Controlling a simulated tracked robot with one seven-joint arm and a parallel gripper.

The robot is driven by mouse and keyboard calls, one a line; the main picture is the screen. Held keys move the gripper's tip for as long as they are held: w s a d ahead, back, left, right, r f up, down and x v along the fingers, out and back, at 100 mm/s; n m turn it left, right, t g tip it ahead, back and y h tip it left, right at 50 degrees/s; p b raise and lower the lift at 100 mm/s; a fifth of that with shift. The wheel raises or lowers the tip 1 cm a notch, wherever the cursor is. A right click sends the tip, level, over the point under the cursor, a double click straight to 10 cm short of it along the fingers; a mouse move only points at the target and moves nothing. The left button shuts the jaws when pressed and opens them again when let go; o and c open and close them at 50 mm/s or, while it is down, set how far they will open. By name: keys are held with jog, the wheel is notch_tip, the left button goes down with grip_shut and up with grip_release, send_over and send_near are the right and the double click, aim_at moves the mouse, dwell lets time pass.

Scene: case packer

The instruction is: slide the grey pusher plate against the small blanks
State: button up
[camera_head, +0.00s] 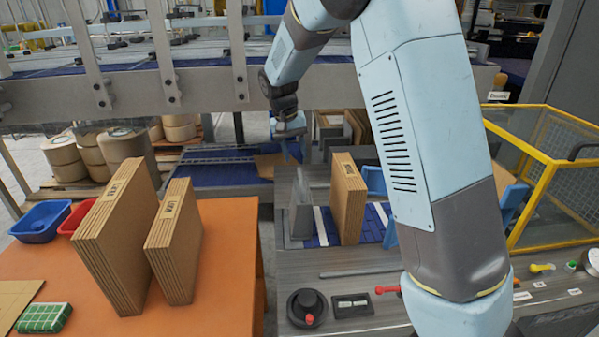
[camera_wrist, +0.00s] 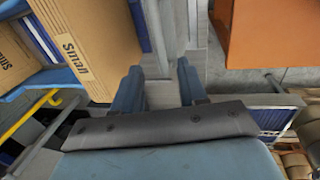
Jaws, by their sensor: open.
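The grey pusher plate (camera_head: 301,205) stands upright at the left end of the blue slatted belt in the head view. The small blanks (camera_head: 349,198), a brown cardboard stack, stand upright to its right, with a gap between them. My gripper (camera_head: 286,152) is just above and behind the plate, fingers pointing down. In the wrist view the open fingers (camera_wrist: 158,78) have the plate's thin grey edge (camera_wrist: 155,35) lying ahead of and between them; I cannot tell whether they touch it. The small blanks (camera_wrist: 88,42), with printed lettering, show to the left there.
An orange table (camera_head: 225,300) at left holds two upright cardboard stacks (camera_head: 117,240) (camera_head: 174,243), with blue (camera_head: 40,222) and red bins beside them. A black knob (camera_head: 307,308) is at the front of the machine. A yellow-framed mesh guard (camera_head: 550,190) stands at right.

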aim_at(300, 175)
jog(key=f, duration=0.3)
jog(key=d+f, duration=0.1)
jog(key=f, duration=0.3)
jog(key=shift+d, duration=0.2)
jog(key=shift+c, duration=0.4)
grip_shut()
